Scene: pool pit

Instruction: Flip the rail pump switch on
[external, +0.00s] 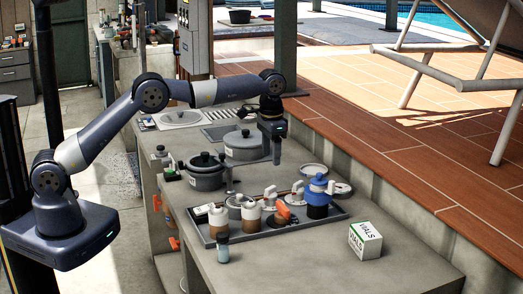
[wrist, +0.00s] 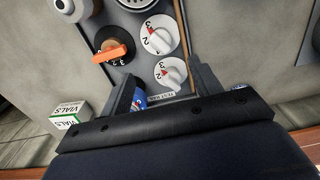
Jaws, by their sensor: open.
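A dark tray (external: 207,238) on the grey counter carries bottles, dials and knobs. An orange handle (external: 283,210) sits on it and also shows in the wrist view (wrist: 108,53). Two white dials with red marks lie to its right in the wrist view, an upper one (wrist: 158,35) and a lower one (wrist: 171,73). A small label (wrist: 161,97) is on the tray edge between my fingers. I cannot tell which control is the rail pump switch. My gripper (external: 274,158) is open and empty, pointing down above the counter behind the tray.
A white and green VIALS box (external: 365,240) stands at front right. Grey pots (external: 205,175) (external: 243,146) stand behind the tray. The front counter is mostly clear.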

